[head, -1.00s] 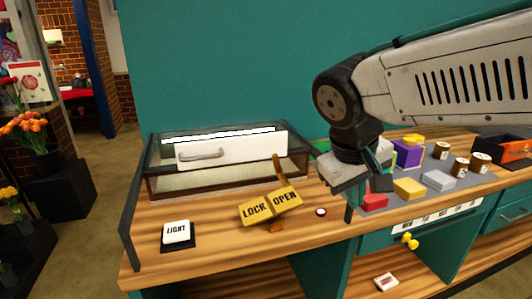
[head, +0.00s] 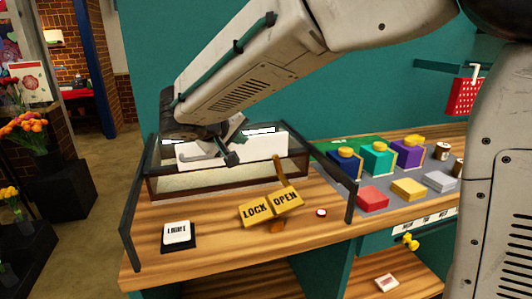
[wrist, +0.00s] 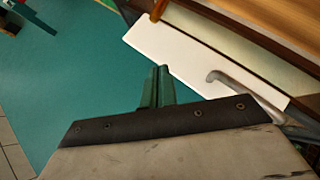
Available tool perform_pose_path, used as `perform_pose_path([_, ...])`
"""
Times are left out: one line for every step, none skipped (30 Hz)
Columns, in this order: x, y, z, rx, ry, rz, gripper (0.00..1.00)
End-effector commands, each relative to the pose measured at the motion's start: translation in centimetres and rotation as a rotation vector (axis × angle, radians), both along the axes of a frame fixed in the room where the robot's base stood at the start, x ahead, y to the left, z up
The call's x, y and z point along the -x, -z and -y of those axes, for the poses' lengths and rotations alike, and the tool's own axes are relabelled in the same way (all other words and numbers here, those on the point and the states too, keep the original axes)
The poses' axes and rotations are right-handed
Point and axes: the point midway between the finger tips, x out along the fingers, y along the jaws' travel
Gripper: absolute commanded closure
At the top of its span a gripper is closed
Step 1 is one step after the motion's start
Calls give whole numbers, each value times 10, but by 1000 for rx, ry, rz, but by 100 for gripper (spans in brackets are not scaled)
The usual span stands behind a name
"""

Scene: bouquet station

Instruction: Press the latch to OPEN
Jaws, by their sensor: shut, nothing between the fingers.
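The latch (head: 270,206) is a yellow two-part plate on the wooden counter, with LOCK on its left half and OPEN on its right half. The OPEN half sits higher in the picture. A brown upright bar (head: 277,167) stands behind it. My gripper (head: 231,157) is shut and empty, left of and above the latch, in front of the glass-sided case's white panel. It appears apart from the latch. In the wrist view, my gripper's closed fingers (wrist: 157,75) show beside the white panel (wrist: 190,55) and its grey handle (wrist: 245,87). The latch's plates are not visible there.
The glass-sided case (head: 155,187) stands behind the latch. A LIGHT switch (head: 178,233) lies to the left and a small red button (head: 321,212) to the right. Several coloured blocks stand farther right on a grey mat (head: 385,200). A dark post (head: 352,203) rises right of the button.

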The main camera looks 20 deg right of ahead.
Motion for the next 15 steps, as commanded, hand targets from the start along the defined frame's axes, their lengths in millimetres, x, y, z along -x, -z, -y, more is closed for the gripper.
perform_pose_path([-1, 1, 1, 0, 1, -1, 100])
perform_pose_path([-1, 1, 2, 0, 1, -1, 100])
perform_pose_path([-3, 3, 3, 0, 1, -1, 100])
perform_pose_path([-4, 4, 5, 0, 1, -1, 100])
perform_pose_path([-6, 6, 7, 0, 2, -2, 100])
perform_pose_path([-9, 9, 10, 1, 3, -2, 100])
perform_pose_path([-13, 11, 13, 2, 4, -2, 100])
perform_pose_path([-16, 14, 17, 1, 4, -3, 100])
perform_pose_path([-21, 19, 21, 1, 5, -4, 100])
perform_pose_path([-25, 22, 25, 1, 5, -4, 100])
perform_pose_path([-29, 25, 29, 1, 5, -4, 100])
perform_pose_path([-34, 30, 34, 2, 5, -4, 100])
perform_pose_path([-39, 34, 38, 1, 4, -4, 100])
perform_pose_path([-43, 37, 42, 1, 5, -4, 100])
perform_pose_path([-48, 42, 47, 1, 5, -4, 100])
